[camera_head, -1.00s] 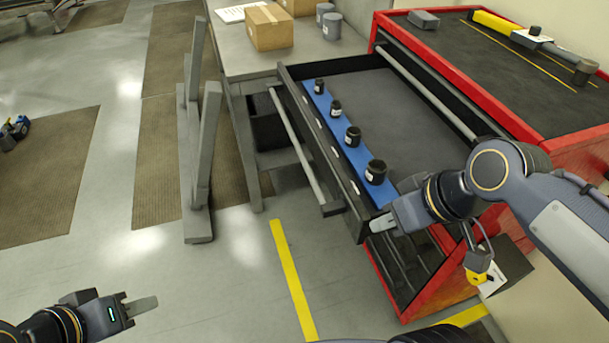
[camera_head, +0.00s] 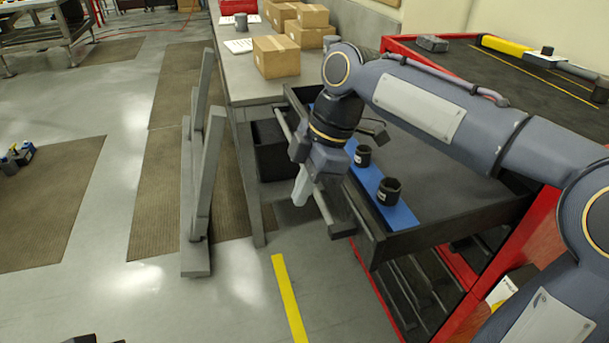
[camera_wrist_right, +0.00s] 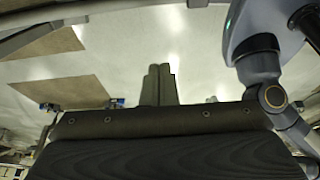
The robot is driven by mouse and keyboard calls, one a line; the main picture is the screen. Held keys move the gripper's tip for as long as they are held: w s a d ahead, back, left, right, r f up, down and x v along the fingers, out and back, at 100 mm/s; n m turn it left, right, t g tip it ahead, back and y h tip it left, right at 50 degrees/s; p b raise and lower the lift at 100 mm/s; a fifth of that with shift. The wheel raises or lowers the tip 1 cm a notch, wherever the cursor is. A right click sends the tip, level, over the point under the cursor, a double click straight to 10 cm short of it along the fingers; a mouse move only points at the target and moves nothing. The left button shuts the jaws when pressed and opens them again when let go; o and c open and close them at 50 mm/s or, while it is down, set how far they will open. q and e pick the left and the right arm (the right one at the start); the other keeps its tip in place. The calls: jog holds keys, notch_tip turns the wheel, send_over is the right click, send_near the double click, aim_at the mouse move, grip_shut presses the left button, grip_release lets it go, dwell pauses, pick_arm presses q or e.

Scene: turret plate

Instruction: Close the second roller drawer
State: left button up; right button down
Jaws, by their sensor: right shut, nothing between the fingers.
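The open drawer (camera_head: 430,232) is dark and sticks out to the left from the red cabinet (camera_head: 545,235). Its front carries a grey handle bar (camera_head: 338,218). A blue strip (camera_head: 400,214) with black cylindrical pieces (camera_head: 388,190) lies inside along the front; my right arm hides part of it. My right gripper (camera_head: 300,188) is shut and empty, pointing down at the outer side of the drawer front, by the handle. Whether it touches the handle is unclear. Its shut fingers show in the right wrist view (camera_wrist_right: 159,85). Only a sliver of my left gripper (camera_head: 85,340) shows at the bottom left.
A grey workbench (camera_head: 245,92) with cardboard boxes (camera_head: 275,57) stands behind the drawer. A grey upright frame (camera_head: 200,190) stands on the floor to the left. The floor between it and the drawer is clear, with a yellow line (camera_head: 288,300).

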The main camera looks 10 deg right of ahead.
aim_at(402, 200)
jog(key=f, duration=0.1)
jog(key=d+f, duration=0.1)
jog(key=f, duration=0.1)
jog(key=d+f, duration=0.1)
jog(key=shift+d+f, duration=0.25)
jog(key=shift+w+d, duration=0.1)
jog(key=shift+w, duration=0.05)
jog(key=d+p, duration=0.1)
jog(key=d, duration=0.5)
jog(key=w+d, duration=0.1)
jog(key=d, duration=0.6)
jog(key=d+p, duration=0.1)
jog(key=d, duration=0.5)
jog(key=shift+w+d+p, duration=0.25)
jog(key=shift+d+p, duration=0.05)
jog(key=shift+d, duration=0.05)
